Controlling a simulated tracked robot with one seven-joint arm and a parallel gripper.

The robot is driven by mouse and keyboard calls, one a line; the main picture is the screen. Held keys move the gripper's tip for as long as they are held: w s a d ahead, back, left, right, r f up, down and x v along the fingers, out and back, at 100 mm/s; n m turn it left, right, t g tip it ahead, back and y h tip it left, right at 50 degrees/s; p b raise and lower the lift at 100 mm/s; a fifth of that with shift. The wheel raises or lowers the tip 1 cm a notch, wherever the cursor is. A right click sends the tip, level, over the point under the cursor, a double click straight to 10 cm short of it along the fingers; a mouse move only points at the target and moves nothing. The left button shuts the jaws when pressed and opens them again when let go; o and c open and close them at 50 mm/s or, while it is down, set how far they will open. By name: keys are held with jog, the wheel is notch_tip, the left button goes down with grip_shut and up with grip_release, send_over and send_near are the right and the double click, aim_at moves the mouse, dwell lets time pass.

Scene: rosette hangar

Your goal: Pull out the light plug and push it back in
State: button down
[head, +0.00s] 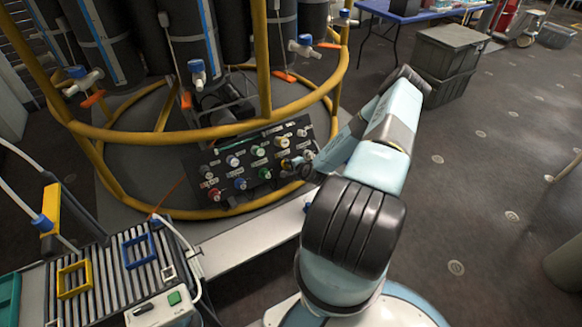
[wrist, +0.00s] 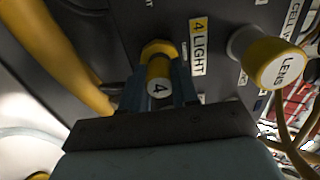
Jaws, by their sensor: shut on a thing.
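The light plug (wrist: 158,73) is yellow with a white end marked 4. A yellow ring shows behind the plug at the panel; I cannot tell whether the plug is fully seated. In the head view my gripper (head: 299,164) is at the right side of the panel (head: 223,172), and my arm and fingers mostly hide the light plug.
A larger white and yellow plug marked LENS (wrist: 272,60) stands close right of my gripper in the wrist view. A yellow tube rail (wrist: 72,60) runs at left. In the head view several coloured plugs fill the panel, and a yellow round frame (head: 262,60) stands around it.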

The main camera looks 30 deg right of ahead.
jog(key=c, duration=0.8)
grip_release()
jog(key=v, duration=1.3)
jog(key=shift+s+r, duration=0.15)
jog(key=shift+s, duration=0.2)
